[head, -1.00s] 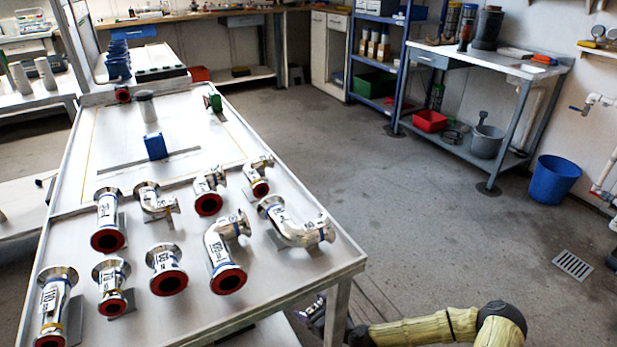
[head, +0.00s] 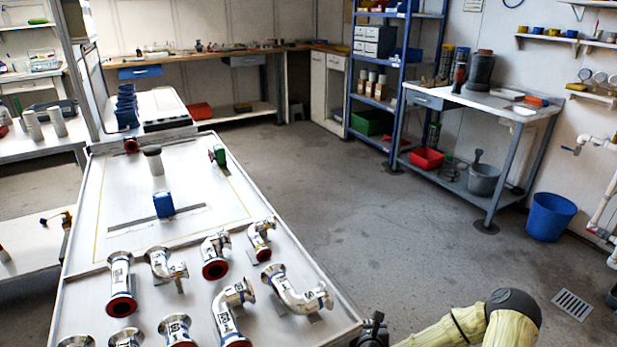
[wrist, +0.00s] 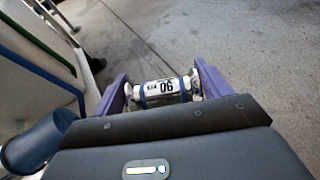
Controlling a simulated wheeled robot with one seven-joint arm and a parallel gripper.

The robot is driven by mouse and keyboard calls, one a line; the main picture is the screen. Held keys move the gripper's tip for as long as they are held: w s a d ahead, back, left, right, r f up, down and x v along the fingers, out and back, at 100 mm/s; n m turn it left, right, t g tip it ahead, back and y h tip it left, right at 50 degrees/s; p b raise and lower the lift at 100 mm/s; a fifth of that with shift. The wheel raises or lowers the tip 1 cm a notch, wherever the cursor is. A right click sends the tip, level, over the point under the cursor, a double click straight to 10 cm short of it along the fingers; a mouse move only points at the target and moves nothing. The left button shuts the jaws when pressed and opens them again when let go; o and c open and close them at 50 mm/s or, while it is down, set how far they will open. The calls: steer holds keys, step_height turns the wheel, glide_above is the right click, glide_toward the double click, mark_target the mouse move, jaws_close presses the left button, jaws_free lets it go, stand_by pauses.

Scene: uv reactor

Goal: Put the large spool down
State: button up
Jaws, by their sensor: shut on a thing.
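My gripper (wrist: 163,92) is shut on a short metal spool (wrist: 160,87) with a white numbered label and blue bands. Its purple fingers sit at either end of the spool in the wrist view. The floor shows beyond the spool, so it is held clear of any surface there. In the head view my arm reaches in from the bottom right, and its dark end is by the near right corner of the table (head: 100,238). The held spool cannot be made out in the head view.
Several steel pipe pieces, including a spool (head: 120,284) and an elbow (head: 292,294), crowd the table's near half. A blue block (head: 163,205) and a grey cylinder (head: 154,162) stand farther back, with bare tabletop around them. Open floor (head: 350,215) lies to the right.

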steer(key=s+r+p, duration=0.2)
steer(key=r+p, duration=1.4)
steer(key=r, duration=0.2)
steer(key=s+r+p, duration=0.2)
steer(key=r+p, duration=1.5)
steer(key=r, duration=0.2)
steer(key=shift+p, duration=0.3)
steer(key=s+r+p, duration=0.4)
steer(key=r+p, duration=0.7)
steer(key=p, duration=0.6)
steer(key=shift+s+r, duration=0.15)
steer(key=shift+r, duration=0.05)
